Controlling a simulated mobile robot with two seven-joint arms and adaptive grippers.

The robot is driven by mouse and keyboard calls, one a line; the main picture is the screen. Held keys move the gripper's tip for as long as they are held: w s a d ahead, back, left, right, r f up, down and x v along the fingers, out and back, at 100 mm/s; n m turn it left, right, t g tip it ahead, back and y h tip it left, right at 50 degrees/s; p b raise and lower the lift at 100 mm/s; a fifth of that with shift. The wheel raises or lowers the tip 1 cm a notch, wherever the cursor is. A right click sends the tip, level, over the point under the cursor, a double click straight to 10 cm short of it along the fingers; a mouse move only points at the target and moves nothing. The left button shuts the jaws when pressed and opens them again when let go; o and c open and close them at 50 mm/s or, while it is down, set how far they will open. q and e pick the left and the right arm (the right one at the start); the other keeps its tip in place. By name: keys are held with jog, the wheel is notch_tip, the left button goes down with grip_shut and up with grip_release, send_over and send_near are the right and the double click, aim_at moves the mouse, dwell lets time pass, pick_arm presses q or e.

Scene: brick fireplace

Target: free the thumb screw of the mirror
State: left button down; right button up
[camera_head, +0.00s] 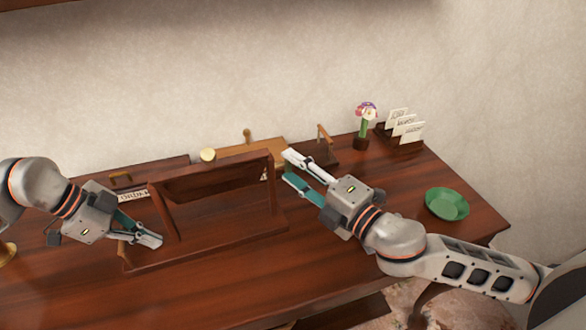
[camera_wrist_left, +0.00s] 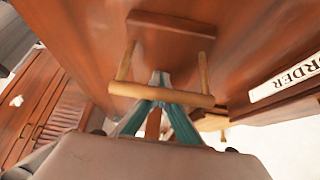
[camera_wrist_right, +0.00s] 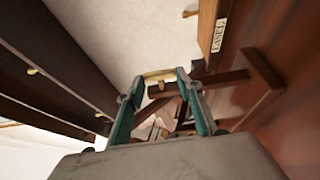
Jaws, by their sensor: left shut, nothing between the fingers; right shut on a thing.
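The mirror (camera_head: 215,182) is a dark brown wooden frame on the table, tilted between two posts on a flat base. My right gripper (camera_head: 287,164) is at the right side of the frame, near its upper right corner. In the right wrist view its fingers close on a small pale brass piece, which looks like the thumb screw (camera_wrist_right: 160,76). In the head view the screw is hidden. My left gripper (camera_head: 158,240) is shut and empty, low by the left post. In the left wrist view a light brown bar (camera_wrist_left: 160,95) on two pegs crosses in front of its fingers.
A green bowl (camera_head: 447,204) stands at the right on the table. A letter rack (camera_head: 402,138) and a flower in a pot (camera_head: 363,130) are at the back right. A light wooden box (camera_head: 258,148) is behind the mirror. The front of the table (camera_head: 230,285) is clear.

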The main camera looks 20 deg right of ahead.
pick_arm(q)
jog(key=shift+s+a+f, duration=0.15)
jog(key=shift+f, duration=0.3)
pick_arm(e)
jog(key=o, duration=1.1)
jog(key=shift+s+f, duration=0.1)
jog(key=shift+v, duration=3.8)
pick_arm(q)
jog(key=shift+r+p, duration=0.7)
jog(key=shift+r, duration=0.2)
jog(key=shift+w+r+p, duration=0.2)
jog(key=shift+r+p, duration=1.9)
jog(key=shift+r, duration=0.4)
pick_arm(e)
jog(key=shift+t, duration=0.3)
notch_tip(320, 180, up, 9)
jog(key=shift+f, duration=0.2)
